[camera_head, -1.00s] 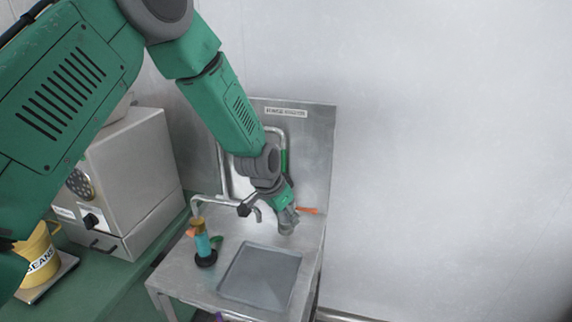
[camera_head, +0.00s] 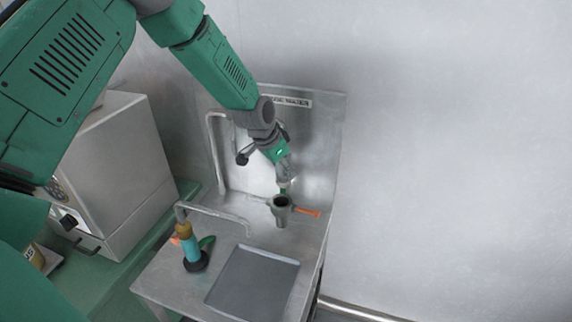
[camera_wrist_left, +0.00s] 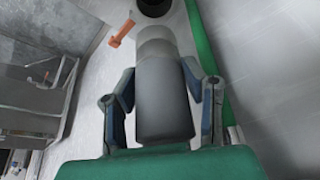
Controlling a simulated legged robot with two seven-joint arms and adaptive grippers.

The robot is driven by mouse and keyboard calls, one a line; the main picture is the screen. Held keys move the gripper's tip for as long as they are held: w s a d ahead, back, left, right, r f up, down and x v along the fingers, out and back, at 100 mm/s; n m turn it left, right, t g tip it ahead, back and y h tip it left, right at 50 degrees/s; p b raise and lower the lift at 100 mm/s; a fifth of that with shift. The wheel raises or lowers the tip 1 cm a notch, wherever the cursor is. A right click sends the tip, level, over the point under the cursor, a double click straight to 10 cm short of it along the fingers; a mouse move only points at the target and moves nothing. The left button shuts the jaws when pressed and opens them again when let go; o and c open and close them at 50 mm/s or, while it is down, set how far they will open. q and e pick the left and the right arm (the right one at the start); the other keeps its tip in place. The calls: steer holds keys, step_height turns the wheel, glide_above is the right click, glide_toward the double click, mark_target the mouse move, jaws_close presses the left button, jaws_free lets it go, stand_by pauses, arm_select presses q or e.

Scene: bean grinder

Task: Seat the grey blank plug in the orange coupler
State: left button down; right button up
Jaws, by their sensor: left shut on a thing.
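My left gripper (camera_head: 284,180) is shut on the grey blank plug. In the left wrist view the plug (camera_wrist_left: 163,95) is a smooth grey cylinder between the two fingers (camera_wrist_left: 160,95). In the head view it is too small and covered to make out clearly. Just below the gripper is a grey fitting (camera_head: 281,213) with a dark round opening and an orange lever (camera_head: 307,211) on its right. It appears to be the coupler, though only the lever looks orange. The wrist view shows the dark opening (camera_wrist_left: 153,6) past the plug's far end. My right gripper is out of view.
A steel bench with a raised back panel (camera_head: 325,130) holds a grey tray (camera_head: 255,280). A teal bottle (camera_head: 191,247) on a black base and a bent metal pipe (camera_head: 215,215) stand left of it. A steel machine (camera_head: 115,170) is farther left.

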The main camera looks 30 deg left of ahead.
mark_target(282, 180)
arm_select(q)
steer(key=shift+s+a+r, duration=0.1)
steer(key=shift+s+r, duration=0.15)
steer(key=shift+s, duration=0.05)
steer(key=shift+w+a+f, duration=0.2)
steer(key=shift+a+f, duration=0.1)
steer(key=shift+f, duration=0.05)
steer(key=shift+w+a+f+b, duration=0.1)
steer(key=shift+a+f+b, duration=0.2)
steer(key=shift+f, duration=0.4)
steer(key=shift+d+f+b, duration=0.1)
steer(key=shift+f+b, duration=0.35)
steer(key=shift+f, duration=0.1)
steer(key=shift+d+f+b, duration=0.35)
steer(key=shift+f+b, duration=0.15)
steer(key=shift+f, duration=0.3)
steer(key=shift+d+f+b, duration=0.1)
steer(key=shift+f+b, duration=0.3)
steer(key=shift+f, duration=0.4)
steer(key=shift+a, duration=0.2)
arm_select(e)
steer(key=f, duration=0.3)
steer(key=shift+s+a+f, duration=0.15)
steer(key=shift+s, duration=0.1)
arm_select(q)
steer(key=shift+a, duration=0.2)
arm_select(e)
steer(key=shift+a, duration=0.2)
